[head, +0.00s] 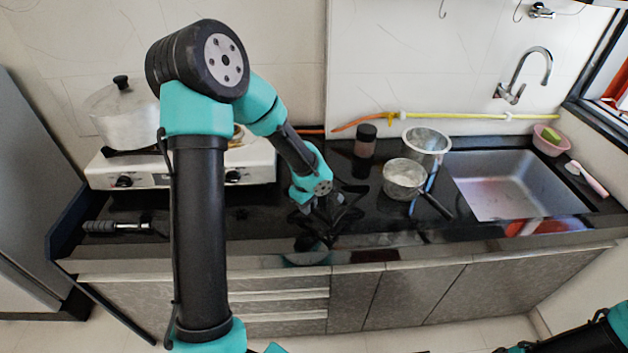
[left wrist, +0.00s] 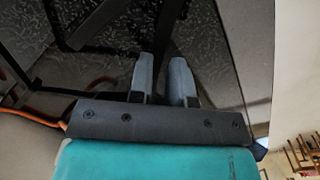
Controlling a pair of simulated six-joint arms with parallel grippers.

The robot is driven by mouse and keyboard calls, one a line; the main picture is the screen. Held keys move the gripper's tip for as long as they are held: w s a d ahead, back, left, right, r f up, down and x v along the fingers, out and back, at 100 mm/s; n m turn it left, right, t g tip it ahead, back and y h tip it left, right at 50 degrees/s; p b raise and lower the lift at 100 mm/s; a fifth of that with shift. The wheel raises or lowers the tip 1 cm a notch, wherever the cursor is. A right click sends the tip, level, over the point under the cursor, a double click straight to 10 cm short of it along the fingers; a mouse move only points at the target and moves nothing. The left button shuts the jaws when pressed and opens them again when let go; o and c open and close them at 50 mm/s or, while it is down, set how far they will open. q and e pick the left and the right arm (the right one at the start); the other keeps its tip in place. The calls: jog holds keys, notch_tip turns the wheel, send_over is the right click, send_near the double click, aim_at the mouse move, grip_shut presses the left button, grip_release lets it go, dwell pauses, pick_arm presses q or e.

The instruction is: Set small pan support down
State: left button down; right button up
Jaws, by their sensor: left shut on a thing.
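The small pan support (head: 336,216) is a black metal frame with several arms, at the middle of the black counter (head: 275,222). My left gripper (head: 318,204) is shut on one of its bars. In the left wrist view the two grey fingers (left wrist: 164,72) close on a dark bar of the pan support (left wrist: 176,25). The support is at or just above the counter; black on black, I cannot tell if it touches. My right gripper is not in view; only part of my right arm shows at the lower right.
A small pan (head: 404,180) with a dark handle, a steel pot (head: 427,142) and a dark jar (head: 365,140) stand to the right. The sink (head: 512,183) lies further right. The stove (head: 130,172) with a large pot (head: 122,112) is at the left. A hose (head: 450,115) runs along the wall.

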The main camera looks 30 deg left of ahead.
pick_arm(q)
jog(key=w+a, duration=0.3)
jog(key=w, duration=0.1)
jog(key=w+a+f, duration=0.1)
jog(key=w+a, duration=0.2)
jog(key=w, duration=0.1)
jog(key=w+a, duration=0.3)
jog(key=shift+w+a+f, duration=0.1)
jog(key=shift+w+f, duration=0.05)
jog(key=shift+w, duration=0.25)
jog(key=shift+f, duration=1.75)
jog(key=c, duration=1.1)
grip_release()
jog(key=r, duration=1.2)
jog(key=shift+s, duration=0.3)
